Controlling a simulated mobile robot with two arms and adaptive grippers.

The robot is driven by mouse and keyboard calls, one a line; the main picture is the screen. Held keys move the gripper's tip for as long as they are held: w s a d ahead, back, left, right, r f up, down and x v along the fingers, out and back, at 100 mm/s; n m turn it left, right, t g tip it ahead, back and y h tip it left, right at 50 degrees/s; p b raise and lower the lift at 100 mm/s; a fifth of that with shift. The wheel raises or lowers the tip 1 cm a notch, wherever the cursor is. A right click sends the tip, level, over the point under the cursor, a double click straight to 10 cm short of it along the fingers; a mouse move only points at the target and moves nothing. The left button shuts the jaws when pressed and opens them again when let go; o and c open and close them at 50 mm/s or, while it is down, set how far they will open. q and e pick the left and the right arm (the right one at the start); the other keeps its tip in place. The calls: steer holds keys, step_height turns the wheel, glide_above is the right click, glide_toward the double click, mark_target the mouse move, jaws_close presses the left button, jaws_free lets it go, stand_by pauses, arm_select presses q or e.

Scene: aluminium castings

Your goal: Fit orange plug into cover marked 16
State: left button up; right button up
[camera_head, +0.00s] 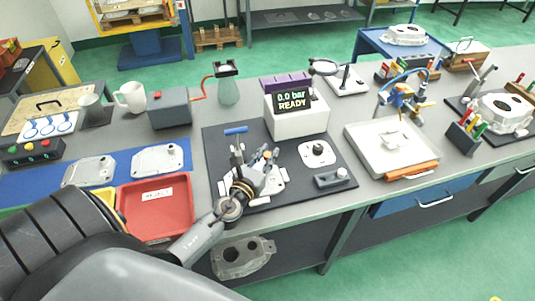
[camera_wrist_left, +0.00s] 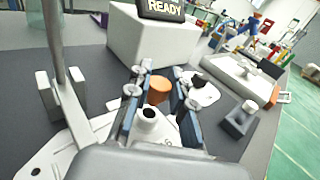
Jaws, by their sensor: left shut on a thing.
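The orange plug (camera_wrist_left: 159,89) shows between the fingers of my left gripper (camera_wrist_left: 160,84), which is shut on it. In the head view my left gripper (camera_head: 265,158) is above the pale metal cover (camera_head: 274,187) on the dark mat; the plug cannot be made out there. In the wrist view the cover (camera_wrist_left: 100,126) lies under the gripper, partly hidden by the wrist. A raised round boss with a dark hole (camera_wrist_left: 149,114) appears just nearer the camera than the plug. I cannot tell whether plug and cover touch. The number 16 is not legible. My right gripper is not in view.
A grey clamp post (camera_wrist_left: 58,88) stands close left of the gripper. The white box reading "0.0 bar READY" (camera_head: 297,121) stands behind. A white plate with a dark knob (camera_head: 318,153) lies right. A red tray (camera_head: 155,216) and two flat covers (camera_head: 160,158) are left.

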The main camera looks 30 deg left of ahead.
arm_select(q)
steer(key=shift+f, duration=0.35)
stand_by(0.9)
steer(key=shift+f+b, duration=0.5)
steer(key=shift+b, duration=0.15)
steer(key=shift+f+b, duration=0.6)
steer(key=o, duration=0.8)
steer(key=shift+c, duration=0.2)
steer(key=shift+s, duration=0.15)
steer(key=shift+s+d, duration=0.1)
steer(key=shift+s, duration=0.15)
steer(key=s, duration=0.3)
steer(key=s+d, duration=0.1)
steer(key=s, duration=0.7)
steer(key=shift+s+d+r, duration=0.1)
steer(key=shift+d+r, duration=0.1)
steer(key=shift+r, duration=0.15)
